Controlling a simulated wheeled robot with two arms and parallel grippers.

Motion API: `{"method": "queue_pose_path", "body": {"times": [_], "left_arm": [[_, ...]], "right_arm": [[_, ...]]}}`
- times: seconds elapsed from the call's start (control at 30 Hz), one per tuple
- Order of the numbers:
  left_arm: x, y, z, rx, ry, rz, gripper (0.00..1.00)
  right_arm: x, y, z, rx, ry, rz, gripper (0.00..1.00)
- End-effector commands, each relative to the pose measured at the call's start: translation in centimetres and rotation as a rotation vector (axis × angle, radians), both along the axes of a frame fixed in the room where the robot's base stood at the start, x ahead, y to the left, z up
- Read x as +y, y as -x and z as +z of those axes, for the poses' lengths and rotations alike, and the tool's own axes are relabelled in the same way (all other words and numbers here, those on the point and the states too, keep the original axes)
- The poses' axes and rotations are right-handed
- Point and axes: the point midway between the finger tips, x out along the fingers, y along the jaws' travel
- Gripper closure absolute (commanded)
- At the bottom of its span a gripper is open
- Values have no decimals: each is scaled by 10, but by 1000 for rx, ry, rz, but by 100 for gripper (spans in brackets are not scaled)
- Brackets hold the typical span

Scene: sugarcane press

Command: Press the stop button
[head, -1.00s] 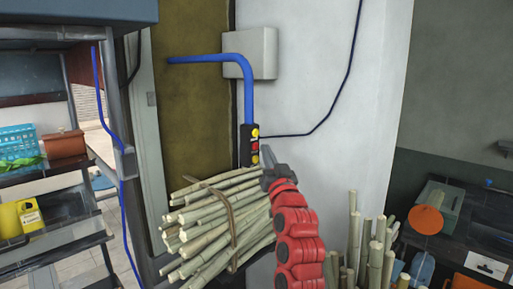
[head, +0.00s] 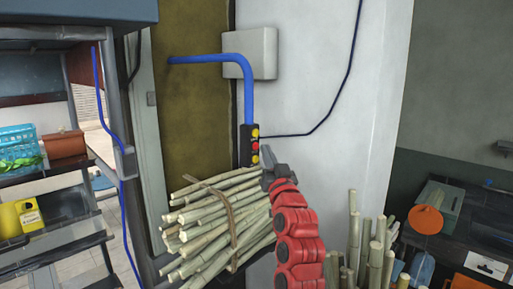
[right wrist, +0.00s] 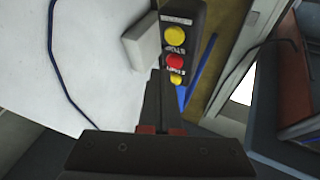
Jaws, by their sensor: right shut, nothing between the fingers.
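A black control box (head: 249,146) hangs at the lower end of a blue pipe by the white wall. It carries a yellow button at the top, a red button (head: 255,146) in the middle and another yellow one below. In the right wrist view the red button (right wrist: 175,61) sits between a large yellow button (right wrist: 174,35) and a smaller yellow one (right wrist: 176,79). Its small lettering is hard to read. My right gripper (head: 266,153) is shut and empty, just right of the box. Its fingertips (right wrist: 160,73) appear close beside the red button; contact cannot be told. My left gripper is out of view.
Upright canes (head: 370,250) stand to the right. A grey wall box (head: 262,53) and dark cable (head: 335,95) are above. Shelves (head: 50,195) stand at left.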

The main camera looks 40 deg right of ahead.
Motion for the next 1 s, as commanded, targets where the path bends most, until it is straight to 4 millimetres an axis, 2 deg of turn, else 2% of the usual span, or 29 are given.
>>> {"method": "queue_pose_path", "body": {"times": [1.0], "left_arm": [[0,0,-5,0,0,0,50]], "right_arm": [[1,-8,0,0,0,0,100]]}}
